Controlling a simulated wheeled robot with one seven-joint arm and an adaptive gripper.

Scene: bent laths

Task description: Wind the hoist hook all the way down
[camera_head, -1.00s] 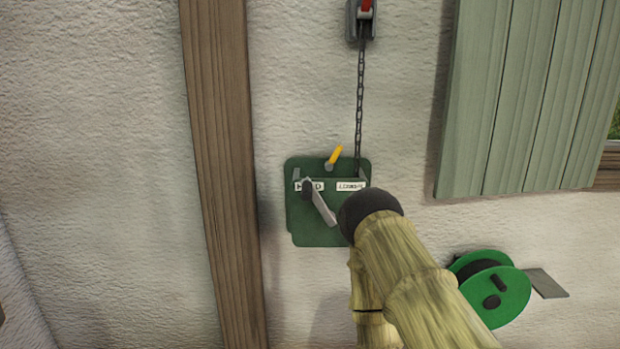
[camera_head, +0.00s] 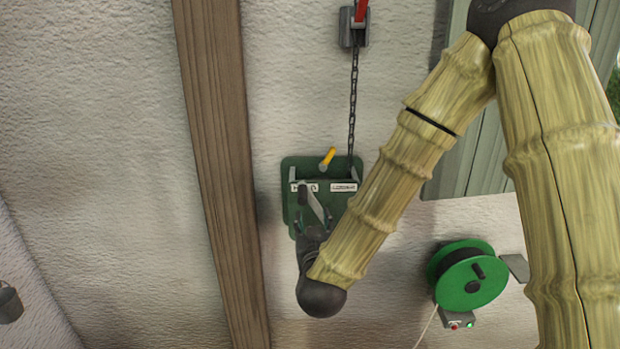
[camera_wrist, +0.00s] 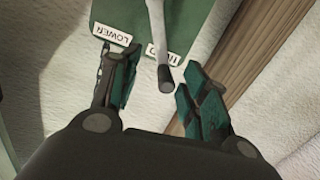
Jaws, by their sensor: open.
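The green hoist plate (camera_head: 345,207) is fixed to the wall, with HOLD and LOWER labels; it also shows in the wrist view (camera_wrist: 190,18). A grey crank (camera_head: 314,203) with a dark knob is on it, slanting down to the right from the knob end near HOLD. In the wrist view the crank's dark-tipped end (camera_wrist: 166,84) shows between my fingers, not visibly gripped. A yellow lever (camera_head: 327,158) at the plate's top tilts up to the right. A chain (camera_head: 352,115) runs up to a bracket. I cannot make out the hook. My gripper (camera_head: 313,226) is open at the plate's lower edge.
A wooden post (camera_head: 218,150) stands left of the plate. A green cord reel (camera_head: 457,287) and a small box (camera_head: 457,321) with red and green lights are at the lower right. A green shutter (camera_head: 475,150) is partly behind my arm. A bucket (camera_head: 8,303) is at far left.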

